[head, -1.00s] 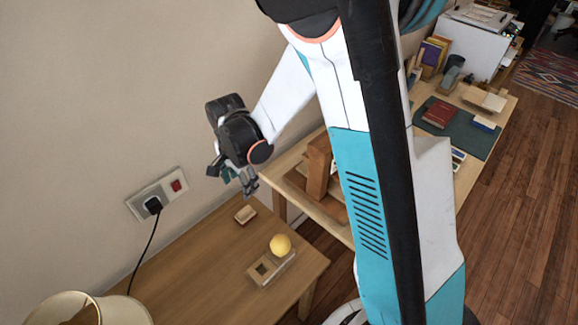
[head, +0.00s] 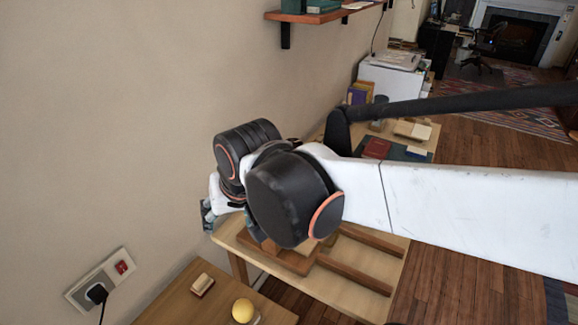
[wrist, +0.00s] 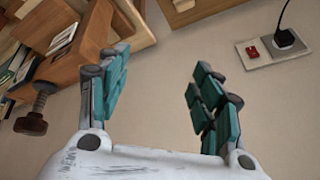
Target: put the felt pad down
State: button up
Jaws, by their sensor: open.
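I cannot pick out the felt pad for certain in either view. A small wooden block with a pale top (head: 202,284) lies on the low wooden table (head: 178,303), near the wall; I cannot tell whether it is the pad. My gripper (wrist: 160,62) is open, with only bare wall showing between its teal-padded fingers. In the head view my arm hides most of the gripper, above the near end of the workbench (head: 232,240) and close to the wall.
A wall socket with a black plug (head: 97,292) is at left. The workbench carries a wooden frame (head: 350,272), a red book (head: 377,148) and a pale block (head: 412,130). A wooden screw (wrist: 32,122) shows in the wrist view.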

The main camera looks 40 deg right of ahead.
jog(key=s+d+r+n+t, duration=0.1)
jog(key=s+d+n+t, duration=0.1)
jog(key=s, duration=0.3)
jog(key=shift+s+r+n, duration=0.25)
jog(key=shift+s+n, duration=0.1)
jog(key=shift+n, duration=0.35)
dwell(0.8)
